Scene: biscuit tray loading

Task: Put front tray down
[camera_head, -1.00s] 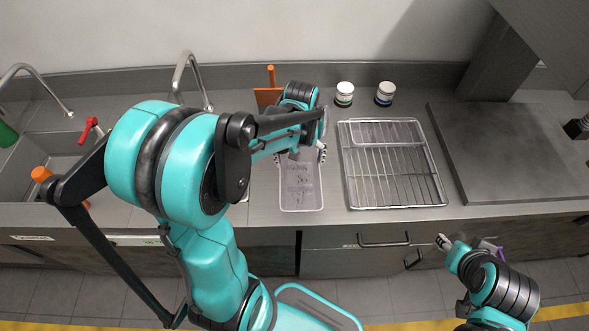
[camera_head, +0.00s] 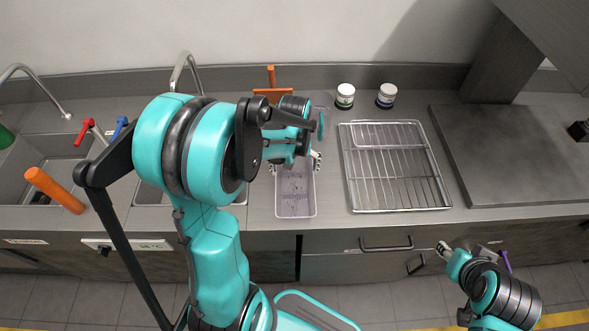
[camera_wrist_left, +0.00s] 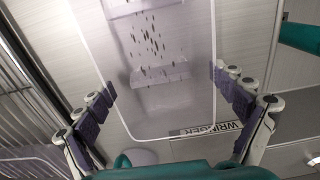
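The front tray (camera_head: 295,208) is a pale, see-through rectangular tray with dark specks, near the counter's front edge. My left gripper (camera_head: 295,163) has its fingers on both long sides of the tray in the head view. In the left wrist view, the purple finger pads meet the side rims of the tray (camera_wrist_left: 185,105), which lies between them. I cannot tell whether the tray touches the counter. My right gripper (camera_head: 443,248) is low at the right, in front of the cabinets and away from the tray; its finger opening is too small to tell.
A wire rack (camera_head: 400,209) stands right of the tray, with another clear tray (camera_head: 388,133) at its back. Two jars (camera_head: 345,95) (camera_head: 386,95) and an orange-handled tool (camera_head: 271,75) are behind. Sinks (camera_head: 35,160) lie left. A dark board (camera_head: 520,150) lies right.

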